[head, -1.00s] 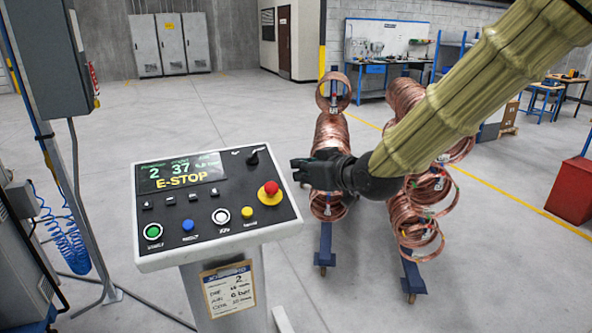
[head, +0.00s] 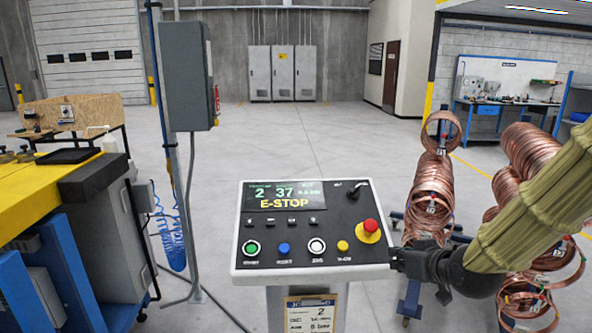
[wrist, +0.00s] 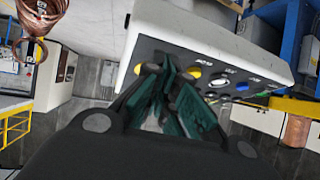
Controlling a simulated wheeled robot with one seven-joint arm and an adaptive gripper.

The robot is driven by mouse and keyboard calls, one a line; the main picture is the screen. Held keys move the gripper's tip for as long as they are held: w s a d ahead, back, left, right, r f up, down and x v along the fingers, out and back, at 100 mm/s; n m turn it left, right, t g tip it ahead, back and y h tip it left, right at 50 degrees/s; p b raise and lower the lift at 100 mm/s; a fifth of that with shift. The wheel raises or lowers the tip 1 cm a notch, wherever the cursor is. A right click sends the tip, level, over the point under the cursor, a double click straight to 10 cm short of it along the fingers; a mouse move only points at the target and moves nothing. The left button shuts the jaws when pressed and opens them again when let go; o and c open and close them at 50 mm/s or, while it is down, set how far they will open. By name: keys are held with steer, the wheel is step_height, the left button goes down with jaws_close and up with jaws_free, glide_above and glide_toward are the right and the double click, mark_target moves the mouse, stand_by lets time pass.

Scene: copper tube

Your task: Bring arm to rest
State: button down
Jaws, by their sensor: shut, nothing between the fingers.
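My gripper (head: 397,259) is at the right edge of the control console (head: 262,265) in the head view, with my arm in its yellowish sleeve reaching in from the right. A red mushroom button (head: 370,227) on a yellow base sits at the panel's right. In the wrist view, the gripper's green-lined fingers (wrist: 172,105) are close together and empty, beside the console edge (wrist: 215,45). Whether they touch the console I cannot tell.
Copper coils (head: 434,185) hang on blue racks to the right, behind my gripper. A yellow and blue machine (head: 45,200) stands at the left, and a grey box on a post (head: 184,75) behind the console. The floor beyond is clear.

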steer(key=s+f+m+g+h, duration=0.15)
steer(key=s+f, duration=0.35)
steer(key=f, duration=0.5)
steer(key=s+a+f+g, duration=0.1)
steer(key=s+f+g, duration=0.25)
steer(key=f, duration=0.65)
steer(key=s+f+m+g, duration=0.1)
steer(key=s+f, duration=0.4)
steer(key=f, duration=0.5)
steer(key=s+f+g+h, duration=0.1)
steer(key=s+f+g, duration=0.1)
steer(key=s+f, duration=0.6)
steer(key=s+a+f+g, duration=0.1)
steer(key=s+f+g, duration=0.2)
steer(key=s+f, duration=0.6)
steer(key=s, duration=0.7)
steer(key=shift+s+h, duration=0.15)
steer(key=shift+h, duration=0.2)
